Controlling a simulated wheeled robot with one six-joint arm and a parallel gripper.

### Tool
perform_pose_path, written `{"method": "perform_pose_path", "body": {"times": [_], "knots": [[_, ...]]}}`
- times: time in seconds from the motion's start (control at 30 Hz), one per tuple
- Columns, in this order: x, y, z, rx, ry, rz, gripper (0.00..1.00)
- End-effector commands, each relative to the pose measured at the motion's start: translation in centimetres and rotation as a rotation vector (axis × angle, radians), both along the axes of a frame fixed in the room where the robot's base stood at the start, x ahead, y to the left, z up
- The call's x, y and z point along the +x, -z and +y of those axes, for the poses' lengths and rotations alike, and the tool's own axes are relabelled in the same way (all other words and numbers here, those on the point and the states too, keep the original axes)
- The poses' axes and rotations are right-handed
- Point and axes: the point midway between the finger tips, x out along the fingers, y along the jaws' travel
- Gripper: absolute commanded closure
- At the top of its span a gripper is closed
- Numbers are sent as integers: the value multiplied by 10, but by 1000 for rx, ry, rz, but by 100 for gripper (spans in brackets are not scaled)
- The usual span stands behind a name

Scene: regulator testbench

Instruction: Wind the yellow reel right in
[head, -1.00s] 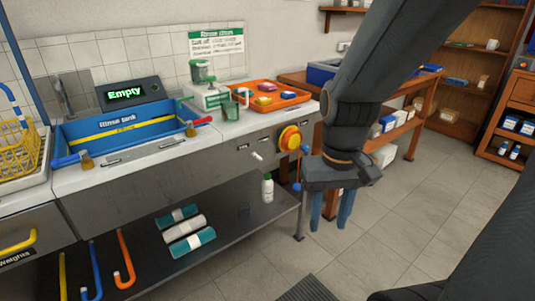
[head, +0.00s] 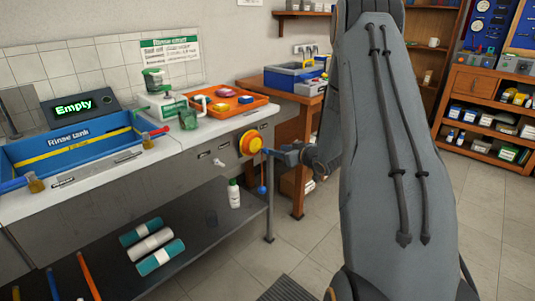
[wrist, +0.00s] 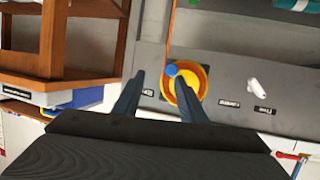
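The yellow reel (head: 250,143) with its orange rim is on the grey bench front, near the right end. It also shows in the wrist view (wrist: 188,84), partly covered by one finger. A blue knob (wrist: 172,70) sits at the reel's edge. A blue ball (head: 262,190) hangs below the reel. My gripper (wrist: 159,77) is open, its fingers apart and pointing at the bench front. One finger overlaps the reel and ends near the knob; I cannot tell whether it touches. In the head view my gripper (head: 272,153) is just right of the reel.
A white switch (wrist: 259,86) and small labels are beside the reel. An orange tray (head: 255,103) lies on the bench above it. A white bottle (head: 234,194) stands on the lower shelf (head: 205,240). A wooden table (head: 285,80) is to the right.

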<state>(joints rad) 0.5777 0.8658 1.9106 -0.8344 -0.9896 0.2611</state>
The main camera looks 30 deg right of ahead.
Motion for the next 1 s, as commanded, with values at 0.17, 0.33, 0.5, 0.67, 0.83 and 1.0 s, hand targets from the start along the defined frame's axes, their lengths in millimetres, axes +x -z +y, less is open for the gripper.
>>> {"method": "perform_pose_path", "body": {"times": [0.17,0.33,0.5,0.67,0.83,1.0], "knots": [[-7,23,-3,101,-114,-168,62],[-17,29,-1,163,-180,-260,62],[-13,29,3,179,-201,-286,62],[8,29,12,180,-202,-285,62],[32,29,20,178,-200,-284,62],[48,30,25,180,-197,-284,62]]}}
